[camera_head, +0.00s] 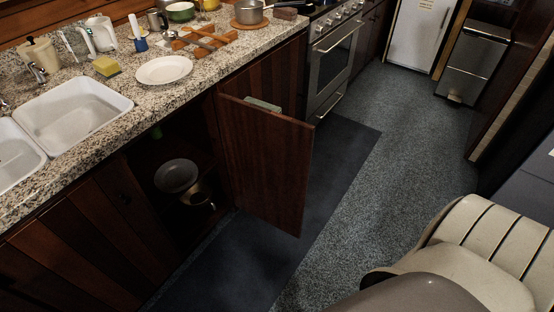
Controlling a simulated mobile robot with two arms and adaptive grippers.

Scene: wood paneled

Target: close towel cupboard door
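The towel cupboard door (266,165), a dark reddish wood panel, stands open below the counter. It sticks out from the cabinet front over the dark floor mat. A small pale grey-green piece (262,104), perhaps a towel, shows at its top edge; most of it is hidden behind the door. The open cupboard is dark inside and holds a grey pan (176,175) and a metal pot (197,193). Neither of my grippers shows in the head view.
The granite counter (208,75) holds a white plate (164,70), a yellow sponge (106,65) and a sink (72,115). An oven (335,58) stands beyond the door. The dark mat (245,262) and speckled floor (400,140) are clear in front.

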